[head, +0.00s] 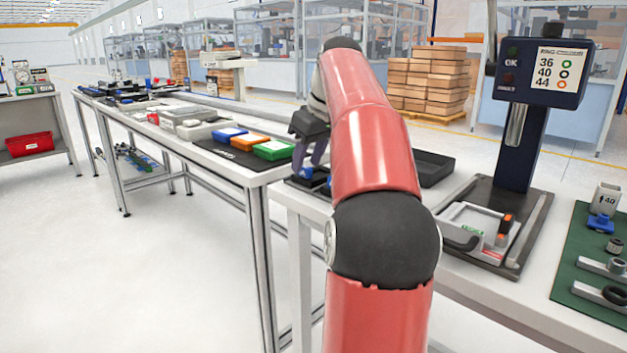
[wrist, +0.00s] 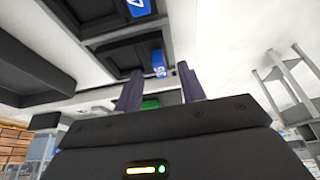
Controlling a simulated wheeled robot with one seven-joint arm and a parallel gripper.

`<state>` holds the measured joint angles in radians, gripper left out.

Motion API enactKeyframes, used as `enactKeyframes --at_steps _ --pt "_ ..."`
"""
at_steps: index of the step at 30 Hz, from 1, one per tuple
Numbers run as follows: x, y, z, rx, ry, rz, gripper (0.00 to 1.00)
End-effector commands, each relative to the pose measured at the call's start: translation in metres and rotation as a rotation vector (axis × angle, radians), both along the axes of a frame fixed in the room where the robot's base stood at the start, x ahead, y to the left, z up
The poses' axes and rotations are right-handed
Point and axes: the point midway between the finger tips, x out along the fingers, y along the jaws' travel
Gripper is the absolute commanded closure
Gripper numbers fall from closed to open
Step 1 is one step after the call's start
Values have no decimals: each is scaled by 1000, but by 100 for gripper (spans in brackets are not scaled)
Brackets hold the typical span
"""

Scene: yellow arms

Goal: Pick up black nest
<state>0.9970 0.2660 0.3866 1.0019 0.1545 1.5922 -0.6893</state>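In the head view, my gripper (head: 312,160) hangs fingers down over the near table's left end. A low black nest with a blue piece (head: 305,174) lies just below it, partly hidden by the fingers and my red arm. In the wrist view, my gripper (wrist: 160,88) has its two dark purple fingers apart, with nothing clearly held between them. A black nest (wrist: 122,58) with a blue tag marked like "S5" (wrist: 158,63) shows beyond the fingertips. A second black nest (wrist: 90,14) with a blue tag (wrist: 140,8) lies above it in the picture. Contact cannot be told.
A black open tray (head: 434,168) stands right of my arm. A display stand (head: 535,100) with a fixture (head: 480,232) and a green mat (head: 590,262) are farther right. White, blue, orange and green boxes (head: 250,143) sit on the adjoining table to the left.

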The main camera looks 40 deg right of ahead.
Motion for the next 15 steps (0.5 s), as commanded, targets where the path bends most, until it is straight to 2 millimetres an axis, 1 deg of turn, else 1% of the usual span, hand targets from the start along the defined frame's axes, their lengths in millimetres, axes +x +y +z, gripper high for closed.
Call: enactKeyframes --at_steps 1,3,10,11,15 --pt "2 0 -7 1 1 0 60" --pt "4 1 -11 0 0 0 60" --pt "5 1 -12 0 -1 0 60" --pt "5 1 -12 0 -1 0 61" --pt "5 1 -12 0 -1 0 80"
